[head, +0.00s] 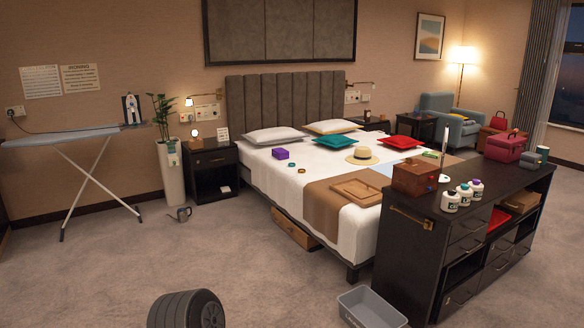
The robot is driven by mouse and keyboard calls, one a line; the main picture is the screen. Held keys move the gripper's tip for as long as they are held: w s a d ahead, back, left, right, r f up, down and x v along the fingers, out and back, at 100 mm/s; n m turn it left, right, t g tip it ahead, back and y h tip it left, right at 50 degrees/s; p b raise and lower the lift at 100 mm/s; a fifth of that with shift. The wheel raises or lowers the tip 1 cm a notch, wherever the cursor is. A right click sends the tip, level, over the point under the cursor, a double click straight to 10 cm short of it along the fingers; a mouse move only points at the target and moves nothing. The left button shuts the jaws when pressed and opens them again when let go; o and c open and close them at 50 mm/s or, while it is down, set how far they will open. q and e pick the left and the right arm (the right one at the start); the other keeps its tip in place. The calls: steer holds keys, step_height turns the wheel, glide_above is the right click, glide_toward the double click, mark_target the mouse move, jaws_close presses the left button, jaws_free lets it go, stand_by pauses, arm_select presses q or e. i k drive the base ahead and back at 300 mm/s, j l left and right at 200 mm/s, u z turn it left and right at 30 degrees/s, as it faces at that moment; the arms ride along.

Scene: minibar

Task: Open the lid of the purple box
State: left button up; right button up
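The purple box (281,153) is small and sits on the near-left side of the white bed (320,178), in front of the grey pillow. Its lid looks closed, but it is far away and too small to make out the lid edge or a handle. Neither of my grippers is in view, so nothing of mine shows near the box.
A nightstand (211,172) and a tall plant pot stand left of the bed. An ironing board (62,137) is at the left wall. A dark minibar cabinet (405,255) and grey bin (370,309) stand at right. Carpet left of the bed is mostly clear, with a watering can (184,214).

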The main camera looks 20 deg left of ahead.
mark_target(280, 151)
steer(key=i+j+u, duration=0.35)
steer(key=i, duration=0.15)
steer(key=i+j+u, duration=0.15)
steer(key=i+u, duration=0.15)
steer(key=i, duration=0.2)
steer(key=i+u, duration=0.35)
steer(key=i, duration=2.8)
steer(key=i+j+z, duration=0.1)
steer(key=i+z, duration=0.15)
steer(key=i, duration=0.35)
steer(key=i+j+z, duration=0.25)
steer(key=i, duration=0.35)
steer(key=i+j+z, duration=0.25)
steer(key=i, duration=0.35)
steer(key=i+j+z, duration=0.25)
steer(key=i+j, duration=0.25)
steer(key=i+l, duration=0.4)
